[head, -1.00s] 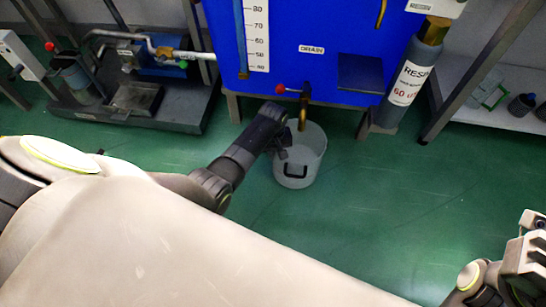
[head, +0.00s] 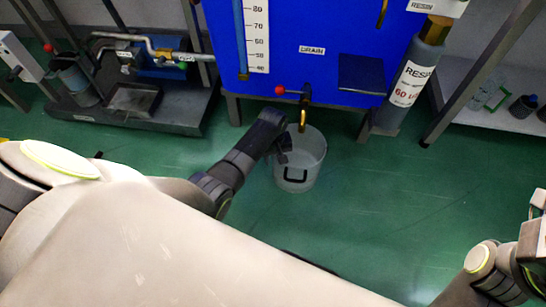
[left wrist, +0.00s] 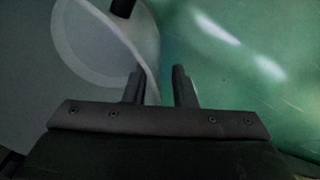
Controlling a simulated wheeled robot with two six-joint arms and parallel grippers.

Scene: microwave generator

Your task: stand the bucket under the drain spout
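The whitish bucket (head: 311,170) stands upright on the green floor in front of the blue tank, its dark handle on the near side. The brass drain spout (head: 304,116), with a red-knobbed valve, hangs from the tank; its tip overlaps the far part of the bucket's mouth in the head view. My left gripper (head: 284,152) is at the bucket's left rim. In the left wrist view its fingers (left wrist: 159,88) are apart, with the bucket's wall (left wrist: 148,40) running down between them; contact cannot be told. My right gripper is mostly cut off at the head view's right edge.
The blue tank (head: 290,50) has a label reading DRAIN. A grey resin cylinder (head: 415,80) stands right of the bucket, by a shelf (head: 480,110). A pump on a dark base (head: 150,110) is at the left. The floor right of the bucket is clear.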

